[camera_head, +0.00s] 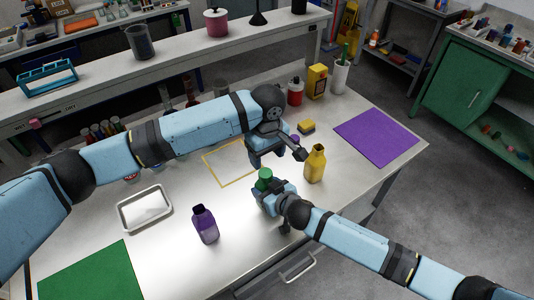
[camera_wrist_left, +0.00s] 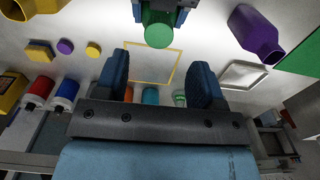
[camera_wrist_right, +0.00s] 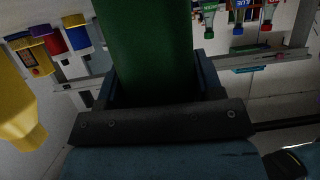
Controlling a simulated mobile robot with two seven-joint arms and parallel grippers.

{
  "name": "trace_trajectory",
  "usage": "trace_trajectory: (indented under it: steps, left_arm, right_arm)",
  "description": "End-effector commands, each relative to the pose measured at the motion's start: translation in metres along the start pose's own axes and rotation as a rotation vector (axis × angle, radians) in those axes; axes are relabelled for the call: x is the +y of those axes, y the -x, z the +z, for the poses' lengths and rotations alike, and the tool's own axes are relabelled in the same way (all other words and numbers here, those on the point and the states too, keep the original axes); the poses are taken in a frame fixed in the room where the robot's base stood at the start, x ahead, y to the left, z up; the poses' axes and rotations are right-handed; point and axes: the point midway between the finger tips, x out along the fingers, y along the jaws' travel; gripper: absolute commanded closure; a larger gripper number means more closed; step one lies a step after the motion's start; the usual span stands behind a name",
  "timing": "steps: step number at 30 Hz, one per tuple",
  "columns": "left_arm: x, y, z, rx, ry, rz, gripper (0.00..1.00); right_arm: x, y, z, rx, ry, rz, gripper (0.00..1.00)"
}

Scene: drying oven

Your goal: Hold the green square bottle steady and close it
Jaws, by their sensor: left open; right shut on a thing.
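The green square bottle (camera_head: 264,175) is in my right gripper (camera_head: 270,192), above the front part of the table. Its green body (camera_wrist_right: 150,40) fills the space between the jaws in the right wrist view. In the left wrist view its round green top end (camera_wrist_left: 158,34) faces the camera; I cannot tell whether this is a cap or the bare mouth. My left gripper (camera_head: 268,155) is open just behind and above the bottle. No object sits between its fingers (camera_wrist_left: 160,72). A purple cap (camera_wrist_left: 65,46) and a yellow cap (camera_wrist_left: 93,49) lie on the table.
A yellow bottle (camera_head: 315,165) stands close to the right of my grippers, and a purple bottle (camera_head: 205,224) stands to the left. A white tray (camera_head: 122,213), a green mat (camera_head: 95,275), a purple mat (camera_head: 376,138) and a sponge (camera_head: 307,126) lie around. A shelf runs behind.

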Motion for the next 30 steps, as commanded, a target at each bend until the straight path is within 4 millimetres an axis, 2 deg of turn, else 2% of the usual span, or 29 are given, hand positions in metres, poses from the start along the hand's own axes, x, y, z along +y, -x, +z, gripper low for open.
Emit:
trace_trajectory:
  steps: [5,12,18,23,30]
  left_arm:
    - [0.0,-0.012,0.0,0.0,0.0,-0.002,0.37]
    - [0.0,-0.048,0.0,0.001,-0.001,-0.003,0.37]
    - [0.0,-0.072,0.0,0.001,-0.002,-0.001,0.37]
    - [0.0,-0.08,0.0,0.001,-0.001,0.0,0.37]
    - [0.0,-0.08,0.0,0.001,-0.001,0.0,0.37]
  right_arm:
    - [0.0,0.0,0.0,0.0,0.0,0.0,1.0]
    - [0.0,0.0,0.0,0.0,0.0,0.0,1.0]
    - [0.0,0.0,0.0,0.0,0.0,0.0,1.0]
    - [0.0,0.0,0.0,0.0,0.0,0.0,1.0]
    - [0.0,0.0,0.0,0.0,0.0,0.0,1.0]
